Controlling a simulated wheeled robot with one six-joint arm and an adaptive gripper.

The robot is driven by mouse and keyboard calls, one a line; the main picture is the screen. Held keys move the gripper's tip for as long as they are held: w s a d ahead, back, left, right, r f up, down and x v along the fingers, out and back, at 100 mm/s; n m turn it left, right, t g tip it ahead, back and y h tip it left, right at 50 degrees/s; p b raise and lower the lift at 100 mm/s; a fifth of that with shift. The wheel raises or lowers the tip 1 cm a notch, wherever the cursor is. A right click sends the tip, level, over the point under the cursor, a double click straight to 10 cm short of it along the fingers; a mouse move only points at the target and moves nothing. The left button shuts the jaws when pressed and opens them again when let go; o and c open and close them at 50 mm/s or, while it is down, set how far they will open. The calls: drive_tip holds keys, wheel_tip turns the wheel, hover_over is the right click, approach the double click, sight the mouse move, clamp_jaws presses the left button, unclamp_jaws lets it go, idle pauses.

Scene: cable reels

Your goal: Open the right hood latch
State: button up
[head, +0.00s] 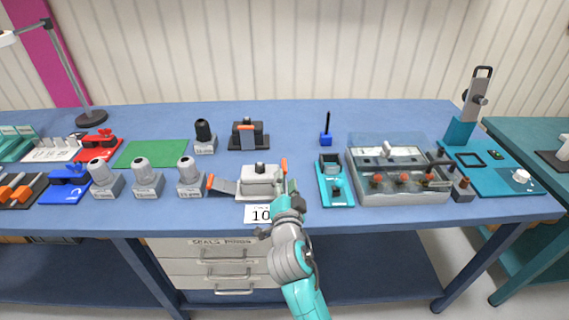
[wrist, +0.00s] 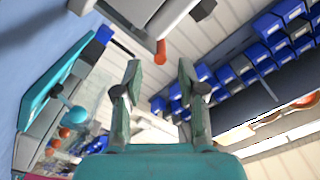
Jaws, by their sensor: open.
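The light grey hood (head: 260,182) sits on the blue bench, behind a card reading 10. Its left latch (head: 222,186) is swung down and out to the left. Its right latch (head: 284,168) stands upright against the hood's right side, with an orange tip. In the wrist view the orange tip (wrist: 160,52) shows just beyond my fingers, with the grey hood (wrist: 142,12) above it. My gripper (wrist: 160,78) is open and empty, its fingers apart on either side below the tip. In the head view my gripper (head: 289,197) is at the hood's front right and hides part of it.
A teal fixture (head: 334,192) stands close to the right, and a clear-lidded grey box (head: 400,192) beyond it. Grey cylinder connectors (head: 188,182) stand to the left. A dark hood with an orange lever (head: 247,138) is behind. Free bench lies between the rows.

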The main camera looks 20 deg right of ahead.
sight(284, 160)
drive_tip(key=x, duration=0.7)
drive_tip(key=shift+w, duration=0.1)
clamp_jaws()
